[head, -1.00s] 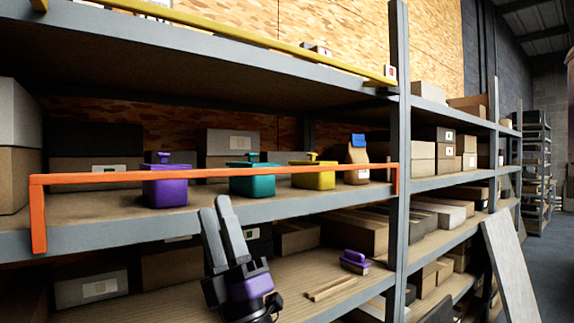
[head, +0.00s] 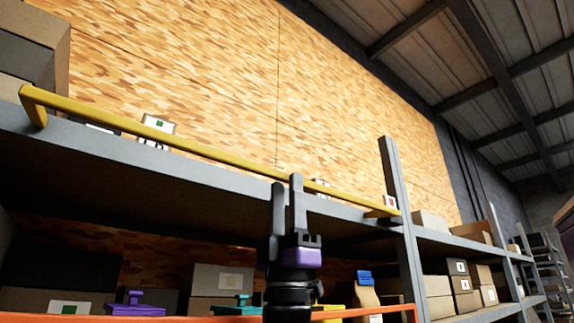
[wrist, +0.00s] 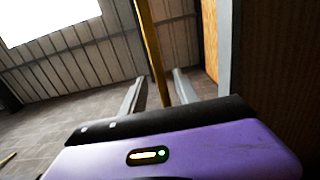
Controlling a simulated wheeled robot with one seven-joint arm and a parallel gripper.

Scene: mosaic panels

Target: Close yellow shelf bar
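The yellow shelf bar (head: 200,150) runs along the front of the top shelf in the head view, from a short bent end at the left to the post at the right. My gripper (head: 287,181) points upward in front of the shelf, with its fingertips at the bar's height. In the wrist view the yellow bar (wrist: 153,52) runs lengthwise between the two fingers of my gripper (wrist: 159,88), with a gap on each side. The fingers are apart and hold nothing. Whether the bar's lower part touches the gripper is hidden behind the purple wrist housing.
The grey top shelf (head: 140,158) and its upright post (head: 398,190) stand close by. An orange bar (head: 345,314) crosses the shelf below, before purple (head: 135,308) and teal (head: 237,309) containers. Grey boxes (head: 35,50) stand at the upper left.

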